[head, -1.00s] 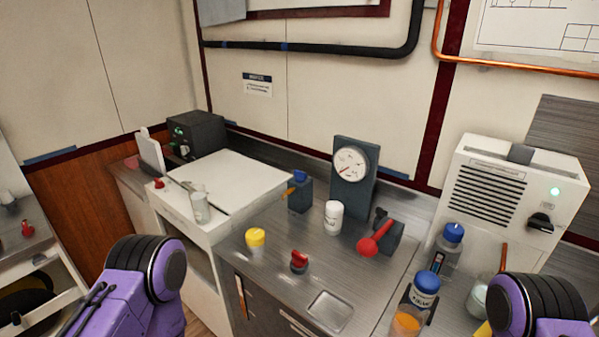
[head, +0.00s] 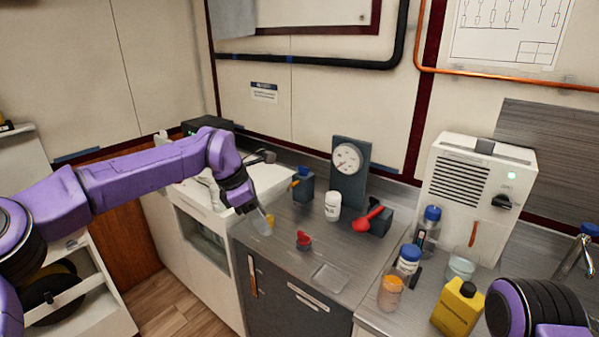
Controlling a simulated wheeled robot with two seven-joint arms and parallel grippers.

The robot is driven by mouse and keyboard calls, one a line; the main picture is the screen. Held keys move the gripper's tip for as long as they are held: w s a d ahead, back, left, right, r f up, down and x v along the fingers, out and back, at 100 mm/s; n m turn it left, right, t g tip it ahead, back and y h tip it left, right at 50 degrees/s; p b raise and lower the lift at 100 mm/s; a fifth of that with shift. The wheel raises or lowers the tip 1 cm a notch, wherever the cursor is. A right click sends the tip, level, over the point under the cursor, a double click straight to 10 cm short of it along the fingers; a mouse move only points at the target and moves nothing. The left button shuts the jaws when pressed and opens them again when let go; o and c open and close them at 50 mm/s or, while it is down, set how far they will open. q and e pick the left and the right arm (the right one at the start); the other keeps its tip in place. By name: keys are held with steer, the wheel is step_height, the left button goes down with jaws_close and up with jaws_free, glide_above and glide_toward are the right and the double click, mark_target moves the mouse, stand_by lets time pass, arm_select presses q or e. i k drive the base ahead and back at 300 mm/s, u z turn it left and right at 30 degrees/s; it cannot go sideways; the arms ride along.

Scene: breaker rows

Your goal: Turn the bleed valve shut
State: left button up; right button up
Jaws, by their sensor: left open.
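No label for the bleed valve can be read. A dark valve block with a red ball-ended lever (head: 365,221) stands at the back of the metal counter (head: 285,262); the lever points left and towards me. A red knob (head: 304,241) sits near the counter's front. My left gripper (head: 264,221) is open, pointing down over the counter's left part, left of the red knob. My right gripper is out of view.
A round gauge (head: 347,158) stands behind a white jar (head: 333,206). At the right are blue-capped bottles (head: 409,257), a yellow container (head: 459,306) and a white vented box (head: 478,190). A shallow square recess (head: 330,277) lies in the counter; the metal around it is bare.

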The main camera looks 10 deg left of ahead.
mark_target(304, 171)
steer(key=u, duration=1.7)
steer(key=i, duration=2.85)
steer(key=z, duration=3.5)
steer(key=i, duration=0.45)
steer(key=u, duration=0.05)
